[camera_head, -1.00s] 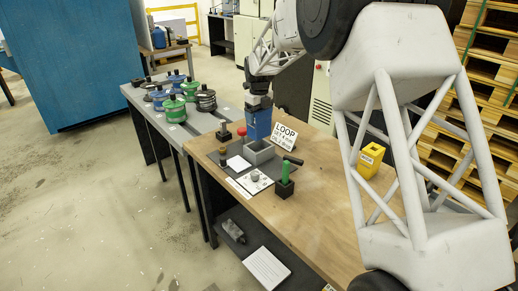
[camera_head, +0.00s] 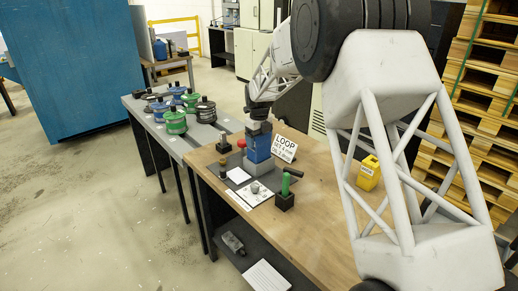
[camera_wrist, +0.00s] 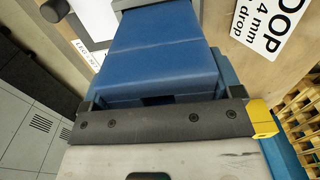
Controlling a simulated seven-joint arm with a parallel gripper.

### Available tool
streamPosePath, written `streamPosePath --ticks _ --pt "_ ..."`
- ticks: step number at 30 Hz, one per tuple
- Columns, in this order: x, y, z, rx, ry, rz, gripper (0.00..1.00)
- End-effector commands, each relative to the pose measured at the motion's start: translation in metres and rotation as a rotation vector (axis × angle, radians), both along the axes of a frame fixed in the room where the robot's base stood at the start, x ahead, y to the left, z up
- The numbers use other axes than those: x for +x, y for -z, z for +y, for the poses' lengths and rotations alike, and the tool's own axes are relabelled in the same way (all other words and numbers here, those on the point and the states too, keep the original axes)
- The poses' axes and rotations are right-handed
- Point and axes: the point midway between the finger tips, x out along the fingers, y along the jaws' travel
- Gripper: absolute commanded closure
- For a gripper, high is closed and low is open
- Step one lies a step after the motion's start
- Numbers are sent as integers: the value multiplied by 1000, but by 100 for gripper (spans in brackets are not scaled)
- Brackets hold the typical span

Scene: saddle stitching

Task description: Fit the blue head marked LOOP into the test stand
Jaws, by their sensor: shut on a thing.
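My gripper (camera_head: 259,127) is shut on the blue head (camera_head: 258,147) and points down. The head hangs upright below it, over the grey test stand (camera_head: 262,168) near the far left end of the wooden bench. Its lower end hides most of the stand's socket; I cannot tell how far it sits inside. In the wrist view the blue head (camera_wrist: 160,50) fills the middle between the jaws (camera_wrist: 165,98), with a grey edge of the stand (camera_wrist: 140,3) beyond it. A white LOOP sign (camera_head: 285,147) stands just right of the head.
A yellow block (camera_head: 368,172) stands to the right.

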Motion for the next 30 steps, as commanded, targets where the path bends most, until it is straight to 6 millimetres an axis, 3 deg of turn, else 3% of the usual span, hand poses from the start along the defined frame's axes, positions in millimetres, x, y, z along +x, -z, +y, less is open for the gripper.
streamPosePath --ticks 12,29,30 --pt "0 39 0 1 0 -2 72" --pt "0 46 0 1 0 -2 72" --pt "0 48 0 0 0 0 12"
